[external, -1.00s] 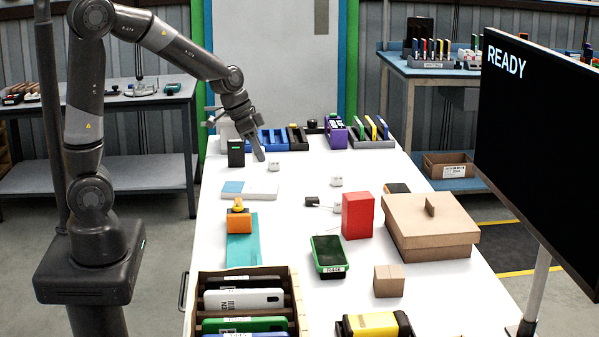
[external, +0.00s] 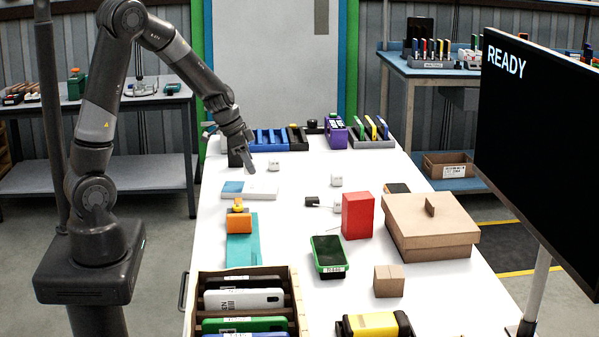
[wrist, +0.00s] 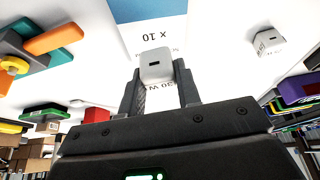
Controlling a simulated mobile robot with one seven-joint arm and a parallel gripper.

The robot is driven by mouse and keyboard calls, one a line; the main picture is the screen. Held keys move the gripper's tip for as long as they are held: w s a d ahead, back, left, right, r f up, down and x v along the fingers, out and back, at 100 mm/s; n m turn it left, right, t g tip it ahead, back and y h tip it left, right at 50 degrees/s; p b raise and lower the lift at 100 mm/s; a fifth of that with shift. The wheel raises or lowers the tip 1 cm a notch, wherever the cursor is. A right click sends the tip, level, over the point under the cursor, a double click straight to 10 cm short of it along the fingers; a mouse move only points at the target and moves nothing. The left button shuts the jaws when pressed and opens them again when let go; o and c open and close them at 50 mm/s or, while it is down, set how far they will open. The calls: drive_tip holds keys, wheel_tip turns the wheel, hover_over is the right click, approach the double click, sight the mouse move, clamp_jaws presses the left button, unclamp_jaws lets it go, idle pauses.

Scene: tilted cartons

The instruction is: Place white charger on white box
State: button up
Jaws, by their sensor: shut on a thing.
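My gripper (external: 250,170) hangs low over the table just behind the white box (external: 262,192), a flat box with a blue left end. In the wrist view my gripper (wrist: 160,78) is shut on a white charger (wrist: 156,62), a small rounded cube with a dark port and a wattage print. Beyond the charger lies the white box (wrist: 156,38), with its blue part and an "x 10" print. I cannot tell whether the charger touches it. In the external view my fingers hide the held charger.
Other white chargers stand on the table, one (external: 274,166) just right of my gripper and one (external: 336,180) farther right. An orange and yellow item (external: 239,218) sits on a teal box (external: 243,252) nearer the camera.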

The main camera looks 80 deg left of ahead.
drive_tip(key=shift+f, duration=1.95)
drive_tip(key=shift+f, duration=0.15)
drive_tip(key=o, duration=1)
